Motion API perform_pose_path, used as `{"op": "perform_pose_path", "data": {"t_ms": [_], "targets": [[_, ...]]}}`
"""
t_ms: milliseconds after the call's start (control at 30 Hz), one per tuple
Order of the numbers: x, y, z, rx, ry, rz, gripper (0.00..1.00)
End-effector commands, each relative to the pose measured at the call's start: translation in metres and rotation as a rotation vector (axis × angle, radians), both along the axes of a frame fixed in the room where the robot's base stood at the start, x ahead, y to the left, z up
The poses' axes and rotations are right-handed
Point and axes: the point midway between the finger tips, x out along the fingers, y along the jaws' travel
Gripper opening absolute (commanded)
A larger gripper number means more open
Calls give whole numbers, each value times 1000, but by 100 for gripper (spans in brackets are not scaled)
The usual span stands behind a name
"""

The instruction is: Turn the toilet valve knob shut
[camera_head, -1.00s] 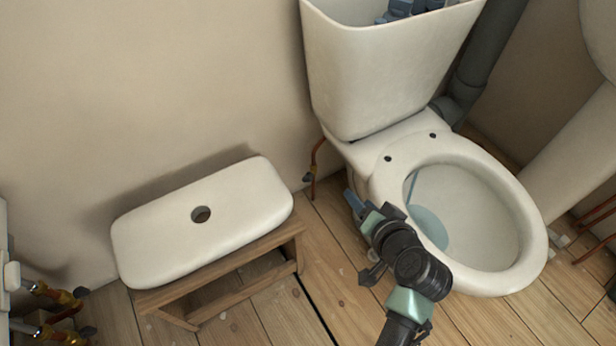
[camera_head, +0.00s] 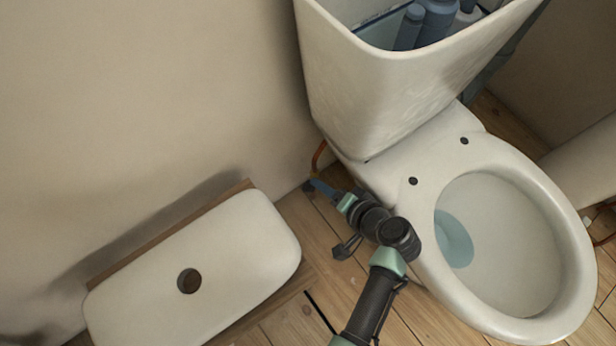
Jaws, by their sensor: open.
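The toilet (camera_head: 390,95) stands at the right with its cistern open at the top. A copper supply pipe (camera_head: 318,155) comes down by the wall left of the cistern. The valve knob is a small dark shape (camera_head: 308,187) low on this pipe, mostly hidden by my gripper's tips. My gripper (camera_head: 318,187) is open, with its blue fingers pointing left at the foot of the pipe. I cannot tell whether the fingers touch the knob or stand around it.
The white cistern lid (camera_head: 215,270) lies on a wooden stool at the lower left, close to my arm. The toilet bowl (camera_head: 510,255) is just right of my arm. Wooden floor (camera_head: 325,255) shows between them.

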Motion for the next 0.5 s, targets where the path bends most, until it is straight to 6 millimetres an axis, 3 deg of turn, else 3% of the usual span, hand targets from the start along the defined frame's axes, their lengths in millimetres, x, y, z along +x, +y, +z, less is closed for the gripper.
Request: {"op": "perform_pose_path", "data": {"t_ms": [433,500], "targets": [[0,0,-85,0,2,-2,51],[11,8,-92,-2,-3,4,51]]}}
